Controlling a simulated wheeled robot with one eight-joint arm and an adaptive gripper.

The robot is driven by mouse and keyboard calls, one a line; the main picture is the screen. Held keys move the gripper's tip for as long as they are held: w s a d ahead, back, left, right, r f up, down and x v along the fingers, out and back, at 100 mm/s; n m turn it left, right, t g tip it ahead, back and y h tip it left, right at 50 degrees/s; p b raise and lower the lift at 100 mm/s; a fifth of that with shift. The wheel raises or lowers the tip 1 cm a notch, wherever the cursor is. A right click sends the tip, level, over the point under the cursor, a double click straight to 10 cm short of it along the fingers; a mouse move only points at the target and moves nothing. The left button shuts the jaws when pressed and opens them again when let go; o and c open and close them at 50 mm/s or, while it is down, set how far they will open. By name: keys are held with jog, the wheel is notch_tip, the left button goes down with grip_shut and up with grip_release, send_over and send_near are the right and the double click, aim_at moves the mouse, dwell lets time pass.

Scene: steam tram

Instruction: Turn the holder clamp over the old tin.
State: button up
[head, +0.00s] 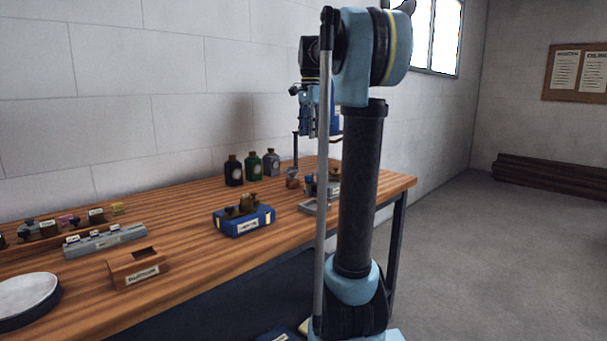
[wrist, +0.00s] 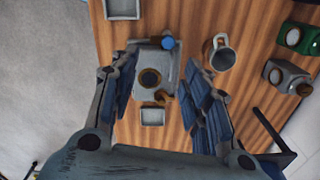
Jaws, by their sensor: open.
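The grey holder (wrist: 143,60) stands on the bench in the wrist view, between my fingers in the picture. A dark round piece with a brown rim (wrist: 150,78), perhaps the old tin, sits at its middle. A blue knob (wrist: 168,43) is at its upper right, and a small brass part (wrist: 162,97) is at its lower right. I cannot tell which part is the clamp. My gripper (wrist: 160,62) is open and empty above the holder. In the head view, the gripper (head: 308,122) hangs over the bench, and the holder (head: 312,208) is partly hidden by my arm.
A metal mug (wrist: 219,52) stands just right of the holder in the wrist view. Dark bottles (head: 253,166) stand near the wall. A blue box (head: 244,222) and a wooden box (head: 138,270) are further left on the bench. The bench between them is clear.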

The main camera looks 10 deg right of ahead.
jog(key=w, duration=0.2)
send_near(308, 176)
jog(key=shift+m, duration=0.3)
notch_tip(308, 176, down, 9)
jog(key=shift+w+r, duration=0.1)
jog(key=shift+r, duration=0.1)
grip_shut()
dwell(0.4)
